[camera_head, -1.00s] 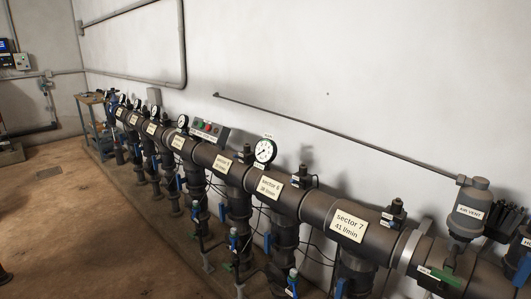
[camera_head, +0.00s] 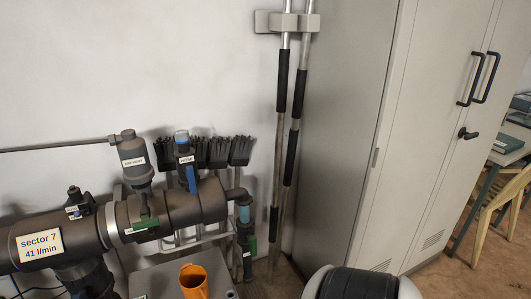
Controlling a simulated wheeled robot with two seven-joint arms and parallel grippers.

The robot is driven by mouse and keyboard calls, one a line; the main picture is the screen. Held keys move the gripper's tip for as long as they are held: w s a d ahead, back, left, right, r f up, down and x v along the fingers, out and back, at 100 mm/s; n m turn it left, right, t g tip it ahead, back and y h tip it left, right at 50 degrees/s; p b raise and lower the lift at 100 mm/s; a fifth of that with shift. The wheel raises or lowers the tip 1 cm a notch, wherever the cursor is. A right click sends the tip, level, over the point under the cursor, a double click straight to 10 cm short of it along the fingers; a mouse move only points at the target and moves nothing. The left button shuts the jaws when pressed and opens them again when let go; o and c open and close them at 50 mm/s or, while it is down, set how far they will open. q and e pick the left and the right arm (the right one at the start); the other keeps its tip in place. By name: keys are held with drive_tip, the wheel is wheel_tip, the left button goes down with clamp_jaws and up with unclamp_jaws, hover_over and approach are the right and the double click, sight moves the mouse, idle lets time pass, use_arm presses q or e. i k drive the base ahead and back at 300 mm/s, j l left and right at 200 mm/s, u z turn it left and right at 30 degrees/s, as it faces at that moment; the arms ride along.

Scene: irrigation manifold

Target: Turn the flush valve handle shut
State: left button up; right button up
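The end of the dark manifold pipe (camera_head: 207,200) is at the left of the head view. A blue lever handle (camera_head: 191,178) points down in front of a valve there, under a small white label too small to read for certain. A green handle or tag (camera_head: 146,223) is on the pipe to its left, below the air vent (camera_head: 133,157). A thin downpipe at the pipe's right end has a teal-blue part (camera_head: 244,213) and a green tag (camera_head: 250,246). I cannot tell which part is the flush valve handle. Neither gripper is in view.
An orange cup-like container (camera_head: 193,281) stands on a grey box (camera_head: 223,279) below the pipe end. Poles with black grips (camera_head: 282,80) are on the wall beside a tall cabinet (camera_head: 425,120). Brown floor (camera_head: 478,268) shows at lower right.

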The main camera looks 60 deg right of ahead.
sight(251, 240)
drive_tip(key=k+l+z, duration=0.1)
drive_tip(key=z, duration=1.65)
drive_tip(key=i+l+u, duration=0.1)
drive_tip(key=l, duration=0.25)
drive_tip(key=i+l+u, duration=0.1)
drive_tip(key=i+l, duration=0.15)
drive_tip(key=l, duration=0.15)
drive_tip(key=i+l+u, duration=0.1)
drive_tip(key=l, duration=0.25)
drive_tip(key=i+l+u, duration=0.15)
drive_tip(key=l, duration=0.3)
drive_tip(key=i+l+u, duration=0.1)
drive_tip(key=l, duration=0.3)
drive_tip(key=i, duration=0.1)
